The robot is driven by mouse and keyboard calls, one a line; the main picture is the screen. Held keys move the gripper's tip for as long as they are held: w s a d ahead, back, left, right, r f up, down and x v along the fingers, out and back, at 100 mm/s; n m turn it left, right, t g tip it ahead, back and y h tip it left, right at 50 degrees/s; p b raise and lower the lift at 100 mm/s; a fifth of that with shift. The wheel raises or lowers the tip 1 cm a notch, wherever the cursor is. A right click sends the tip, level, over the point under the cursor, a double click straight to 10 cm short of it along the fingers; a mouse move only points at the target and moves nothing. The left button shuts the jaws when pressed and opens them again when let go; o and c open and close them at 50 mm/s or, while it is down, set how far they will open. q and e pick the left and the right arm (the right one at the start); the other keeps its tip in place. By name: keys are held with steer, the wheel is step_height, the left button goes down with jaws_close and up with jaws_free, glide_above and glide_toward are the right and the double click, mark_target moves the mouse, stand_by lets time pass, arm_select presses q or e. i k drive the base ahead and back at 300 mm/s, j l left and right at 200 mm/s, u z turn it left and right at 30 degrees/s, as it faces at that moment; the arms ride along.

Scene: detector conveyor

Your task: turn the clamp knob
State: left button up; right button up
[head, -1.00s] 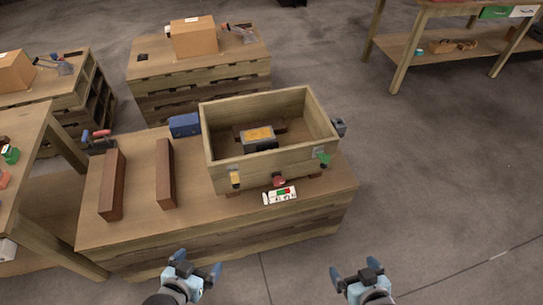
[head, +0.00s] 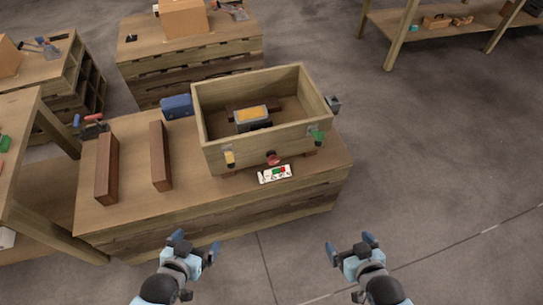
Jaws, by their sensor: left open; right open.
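A wooden box (head: 222,147) stands on the pallet-like bench. Its front carries a red round knob (head: 272,158) in the middle, a yellow-topped fitting (head: 230,158) at the left and a green fitting (head: 317,137) at the right. A dark grey fitting (head: 333,104) sits on the right side. I cannot tell which of these is the clamp knob. A grey block with a yellow top (head: 251,114) lies inside the box. My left gripper (head: 195,244) and my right gripper (head: 350,246) are open and empty, in front of the bench and apart from the box.
A white panel with red and green marks (head: 275,174) lies before the box. Two brown bars (head: 160,156) and a blue case (head: 177,106) are on the bench (head: 130,207). Another pallet (head: 190,56) stands behind.

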mark_target(273, 160)
steer(key=j, duration=0.55)
steer(key=i+j+z, duration=0.1)
steer(key=i+j, duration=0.3)
steer(key=i, duration=0.15)
